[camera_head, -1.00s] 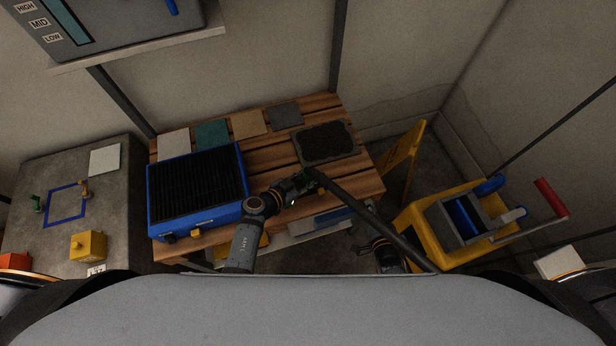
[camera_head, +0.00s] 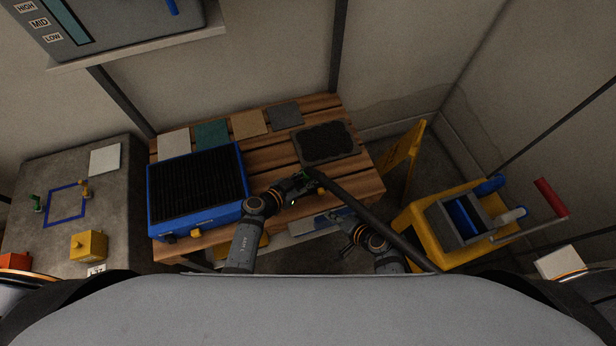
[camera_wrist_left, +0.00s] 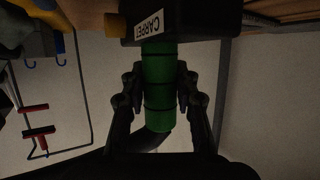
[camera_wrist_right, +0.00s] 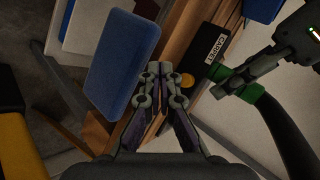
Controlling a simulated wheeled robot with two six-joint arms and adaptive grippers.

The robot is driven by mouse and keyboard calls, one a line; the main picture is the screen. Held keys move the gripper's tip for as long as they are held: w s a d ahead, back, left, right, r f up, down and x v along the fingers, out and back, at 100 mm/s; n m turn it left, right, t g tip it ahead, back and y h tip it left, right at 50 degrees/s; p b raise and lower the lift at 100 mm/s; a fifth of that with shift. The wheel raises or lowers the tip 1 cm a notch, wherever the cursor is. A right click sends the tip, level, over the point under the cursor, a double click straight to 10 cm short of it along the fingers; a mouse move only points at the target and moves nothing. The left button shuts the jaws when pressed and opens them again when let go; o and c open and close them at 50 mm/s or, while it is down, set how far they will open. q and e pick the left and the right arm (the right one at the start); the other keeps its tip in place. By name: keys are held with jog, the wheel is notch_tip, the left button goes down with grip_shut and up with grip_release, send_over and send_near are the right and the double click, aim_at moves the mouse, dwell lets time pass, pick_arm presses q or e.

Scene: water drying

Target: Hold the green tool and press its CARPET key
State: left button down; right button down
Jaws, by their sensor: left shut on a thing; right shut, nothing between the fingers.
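My left gripper (camera_wrist_left: 158,92) is shut on the green handle of the green tool (camera_wrist_left: 157,68). The tool's black head bears a white CARPET label (camera_wrist_left: 149,24), with a yellow key (camera_wrist_left: 115,25) beside it. In the right wrist view the label (camera_wrist_right: 216,44) and round yellow key (camera_wrist_right: 187,80) also show, with the green handle (camera_wrist_right: 247,90) to their right. My right gripper (camera_wrist_right: 165,78) is shut and empty. Its fingertips appear just left of the key in that view; I cannot tell the depth gap. In the head view my right gripper (camera_head: 345,224) is below and right of my left gripper (camera_head: 303,184).
A black hose (camera_head: 380,225) runs from the tool. A blue machine with a black grille (camera_head: 195,185) and sample squares (camera_head: 249,123) lie on the wooden pallet (camera_head: 362,182). A blue pad (camera_wrist_right: 122,60) is left of my right fingers. A yellow mop bucket (camera_head: 420,222) stands right.

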aim_at(322, 194)
jog(key=w, duration=0.2)
jog(key=w+a, duration=0.1)
jog(key=w, duration=0.1)
jog(key=w+a, duration=0.1)
jog(key=w, duration=0.1)
jog(key=shift+w, duration=0.2)
jog(key=shift+w+r, duration=0.1)
jog(key=shift+w, duration=0.05)
dwell(1.0)
pick_arm(q)
jog(key=shift+s+f, duration=0.1)
jog(key=shift+s, duration=0.05)
pick_arm(e)
jog(key=shift+w+a, duration=0.2)
jog(key=shift+w, duration=0.2)
jog(key=shift+r, duration=0.1)
